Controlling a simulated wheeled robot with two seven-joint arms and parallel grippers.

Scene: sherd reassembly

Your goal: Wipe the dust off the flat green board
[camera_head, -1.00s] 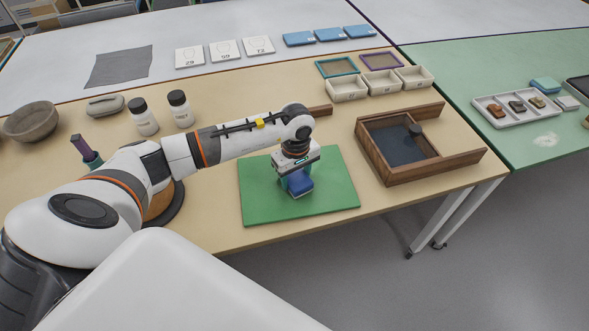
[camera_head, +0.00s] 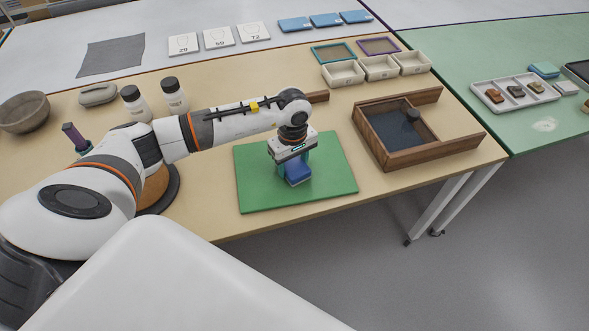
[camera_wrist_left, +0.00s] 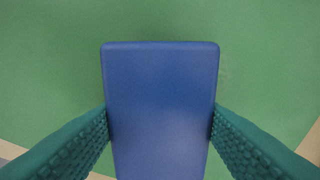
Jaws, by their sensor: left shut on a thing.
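The flat green board (camera_head: 328,188) lies on the beige table in front of me. My left gripper (camera_head: 292,160) is over the middle of the board, pointing down. It is shut on a blue block (camera_head: 297,172), which sits low at the board's surface; I cannot tell whether it touches. In the left wrist view the blue block (camera_wrist_left: 160,105) is between the teal fingers, with the green board (camera_wrist_left: 50,60) below. A faint pale speckle shows on the board just right of the block. My right gripper is not in view.
A wooden box (camera_head: 400,158) with a dark inside stands right of the board. White bins (camera_head: 380,68) are behind it. Two jars (camera_head: 173,98) and a bowl (camera_head: 23,113) are at the left. A pale patch (camera_head: 545,125) marks the green table at right.

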